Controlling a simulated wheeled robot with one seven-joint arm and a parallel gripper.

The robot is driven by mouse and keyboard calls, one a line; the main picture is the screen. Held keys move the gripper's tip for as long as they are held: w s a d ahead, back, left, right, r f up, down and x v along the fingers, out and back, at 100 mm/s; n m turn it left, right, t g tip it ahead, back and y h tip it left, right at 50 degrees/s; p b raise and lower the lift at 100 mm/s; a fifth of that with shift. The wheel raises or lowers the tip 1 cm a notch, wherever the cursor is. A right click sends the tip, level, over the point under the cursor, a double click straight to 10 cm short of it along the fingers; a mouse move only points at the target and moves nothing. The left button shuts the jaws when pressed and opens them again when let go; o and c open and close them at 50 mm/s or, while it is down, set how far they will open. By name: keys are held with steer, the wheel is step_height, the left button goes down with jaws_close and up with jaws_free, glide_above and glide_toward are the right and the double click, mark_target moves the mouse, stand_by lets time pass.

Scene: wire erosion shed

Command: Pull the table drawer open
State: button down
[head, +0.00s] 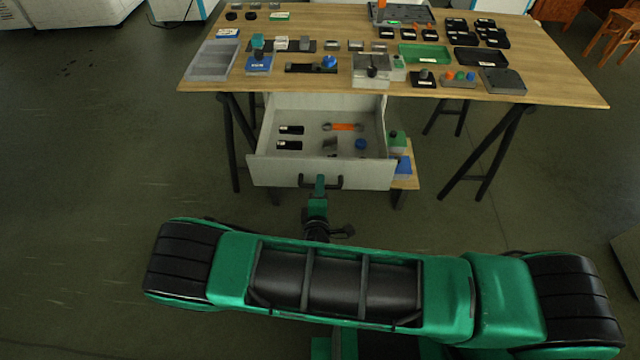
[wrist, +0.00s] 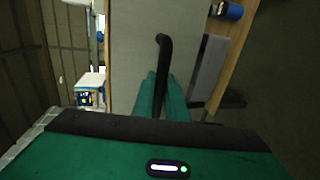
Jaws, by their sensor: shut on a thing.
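The table drawer (head: 262,172) is pulled well out from under the wooden table (head: 560,90). Its pale grey front carries a black bar handle (head: 335,183), and its inside is open to view from above. My gripper (head: 319,188) is at the middle of the drawer front, shut on the handle. In the wrist view the teal fingers (wrist: 160,95) close around the dark handle bar (wrist: 164,50), with the drawer front (wrist: 130,40) behind it. The exact finger contact is partly hidden by the bar and the gripper body.
Inside the drawer lie black items (head: 290,145), an orange-ended tool (head: 343,127) and a blue piece (head: 361,144). A low shelf (head: 408,182) with green and blue things stands right of the drawer. Trays and parts crowd the tabletop. Black trestle legs (head: 488,150) flank open floor.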

steer(key=shift+f, duration=0.15)
steer(key=c, duration=2)
jaws_free()
steer(key=shift+a, duration=0.1)
steer(key=shift+c, duration=0.2)
steer(key=v, duration=1)
steer(key=shift+s, duration=0.4)
